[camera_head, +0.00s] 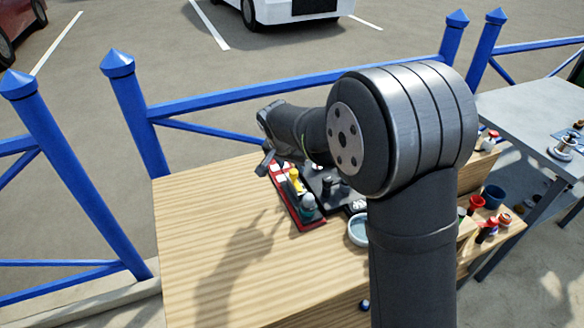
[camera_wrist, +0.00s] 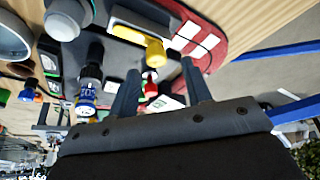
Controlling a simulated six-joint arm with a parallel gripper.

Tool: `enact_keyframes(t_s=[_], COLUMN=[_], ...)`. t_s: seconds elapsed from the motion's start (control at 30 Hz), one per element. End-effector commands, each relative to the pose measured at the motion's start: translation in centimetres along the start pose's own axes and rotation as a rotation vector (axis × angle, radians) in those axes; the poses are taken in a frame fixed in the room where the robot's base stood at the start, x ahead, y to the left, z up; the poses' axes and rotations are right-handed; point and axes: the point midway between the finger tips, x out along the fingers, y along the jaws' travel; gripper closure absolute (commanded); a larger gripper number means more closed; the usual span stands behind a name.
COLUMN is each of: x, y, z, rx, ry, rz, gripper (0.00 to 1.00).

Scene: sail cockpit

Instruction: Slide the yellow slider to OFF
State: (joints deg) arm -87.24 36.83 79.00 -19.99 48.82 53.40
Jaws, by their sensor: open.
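The yellow slider (camera_wrist: 154,51) sits at one end of a pale slot (camera_wrist: 128,24) on a dark panel in the wrist view. In the head view the yellow slider (camera_head: 295,179) stands on the red-edged panel (camera_head: 300,218) on the wooden table. My gripper (camera_wrist: 160,67) is open. Its two fingers point toward the panel, with the slider just beyond the gap between them. I cannot tell whether they touch it. In the head view my gripper (camera_head: 266,160) is at the panel's far left end, partly hidden by my arm. No OFF mark is readable.
White squares (camera_wrist: 198,38) lie beside the slot on the red part. A blue-ringed knob (camera_wrist: 87,97) and a red piece (camera_wrist: 150,84) are near the fingers. A round dish (camera_head: 358,229) is right of the panel. The table's left part (camera_head: 215,230) is clear. A blue railing (camera_head: 290,88) runs behind.

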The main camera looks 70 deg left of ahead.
Motion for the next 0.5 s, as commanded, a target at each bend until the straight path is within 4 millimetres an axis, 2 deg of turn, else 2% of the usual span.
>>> enact_keyframes(t_s=[0.03, 0.3, 0.5], x=[-1.3, -8.0, -12.2], y=[-0.1, -0.1, -0.1], z=[-0.1, -0.1, 0.0], rx=[0.000, 0.001, 0.000], ry=[0.003, 0.003, 0.003], rz=[-0.003, -0.004, -0.004], gripper=[0.55, 0.55, 0.55])
